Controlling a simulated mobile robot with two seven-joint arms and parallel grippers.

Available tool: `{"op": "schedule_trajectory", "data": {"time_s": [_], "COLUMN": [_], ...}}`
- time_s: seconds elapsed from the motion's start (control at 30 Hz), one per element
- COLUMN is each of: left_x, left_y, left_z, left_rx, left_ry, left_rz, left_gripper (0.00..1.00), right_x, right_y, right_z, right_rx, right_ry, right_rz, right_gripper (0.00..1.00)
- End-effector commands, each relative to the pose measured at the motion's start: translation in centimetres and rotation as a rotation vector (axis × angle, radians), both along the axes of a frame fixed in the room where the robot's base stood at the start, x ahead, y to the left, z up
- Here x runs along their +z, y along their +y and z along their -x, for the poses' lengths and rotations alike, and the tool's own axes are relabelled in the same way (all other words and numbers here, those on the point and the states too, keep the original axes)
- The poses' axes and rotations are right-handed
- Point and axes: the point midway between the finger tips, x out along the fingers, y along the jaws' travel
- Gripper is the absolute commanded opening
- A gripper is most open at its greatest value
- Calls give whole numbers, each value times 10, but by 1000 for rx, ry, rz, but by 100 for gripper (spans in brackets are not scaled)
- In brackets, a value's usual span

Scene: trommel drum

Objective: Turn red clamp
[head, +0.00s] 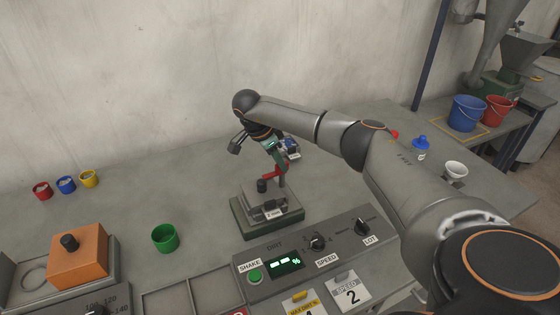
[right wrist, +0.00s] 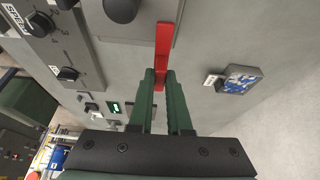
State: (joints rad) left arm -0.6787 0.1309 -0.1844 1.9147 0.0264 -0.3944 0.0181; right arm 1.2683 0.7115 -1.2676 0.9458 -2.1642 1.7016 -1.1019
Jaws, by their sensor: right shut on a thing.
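The red clamp (head: 271,174) is a red bar by the grey box with a black knob (head: 262,186) and a "2 mm" label, on the work table. My right gripper (head: 279,163) reaches down to it from above. In the right wrist view the red clamp (right wrist: 164,40) is a long straight strip, and the green fingers of the right gripper (right wrist: 160,76) are shut on its near part. The fingers hide some of the clamp. My left gripper is not in view.
A control panel (head: 342,248) with knobs, a green button and a display stands in front. A green cup (head: 165,238) and an orange block (head: 78,258) are at left. A blue-filled tray (head: 290,146) lies just behind the gripper.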

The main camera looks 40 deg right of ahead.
Motion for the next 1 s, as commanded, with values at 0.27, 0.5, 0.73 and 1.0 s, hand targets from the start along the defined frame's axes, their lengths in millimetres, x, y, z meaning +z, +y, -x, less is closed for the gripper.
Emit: {"op": "schedule_trajectory", "data": {"time_s": [0.27,0.5,0.73,1.0], "left_x": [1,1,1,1], "left_y": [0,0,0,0], "left_z": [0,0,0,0], "left_rx": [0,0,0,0], "left_ry": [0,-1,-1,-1], "left_rz": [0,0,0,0], "left_gripper": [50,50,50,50], "right_x": [1,1,1,0], "right_y": [0,0,0,0], "right_z": [-1,-1,-1,0], "right_rx": [-45,-49,-49,-46], "right_ry": [-3,-3,-3,-1], "right_rz": [0,0,0,-1], "right_gripper": [0,0,27,46]}}
